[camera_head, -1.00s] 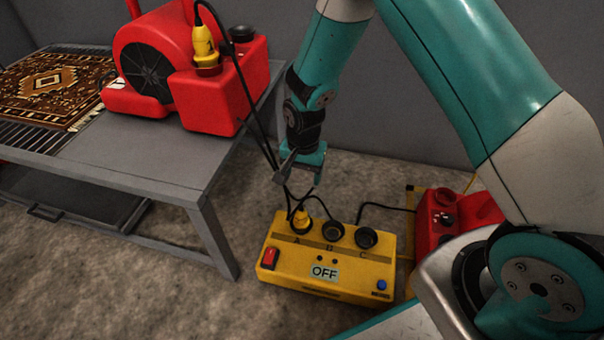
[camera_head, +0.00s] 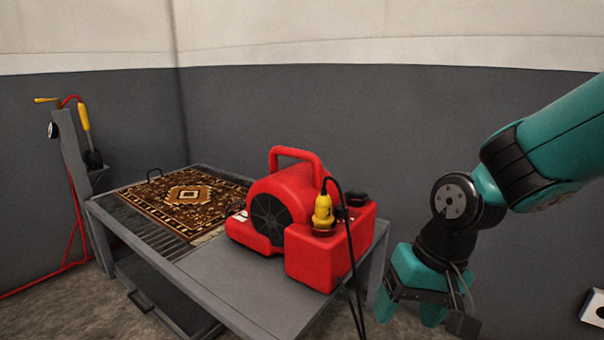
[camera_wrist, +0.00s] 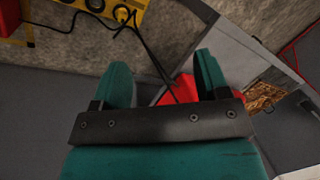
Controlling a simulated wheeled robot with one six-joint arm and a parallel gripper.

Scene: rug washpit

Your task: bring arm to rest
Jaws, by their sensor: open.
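My gripper (camera_head: 408,308) is at the right in the head view, beside the right end of the grey table, pointing down. In the wrist view my gripper (camera_wrist: 165,80) shows two teal fingers spread apart with nothing between them. My teal arm (camera_head: 570,130) reaches in from the right edge. Beyond the fingers, part of the red blower (camera_wrist: 180,90) shows in the wrist view. The yellow power box (camera_wrist: 112,10) shows at the wrist view's top edge; it is out of the head view.
The red blower (camera_head: 290,205) stands on the grey table (camera_head: 235,285), with a yellow plug (camera_head: 323,212) and black cable hanging down. A patterned rug (camera_head: 185,198) lies on the table's left part. A grey post (camera_head: 78,170) with a yellow-handled tool stands at left. Grey walls are behind.

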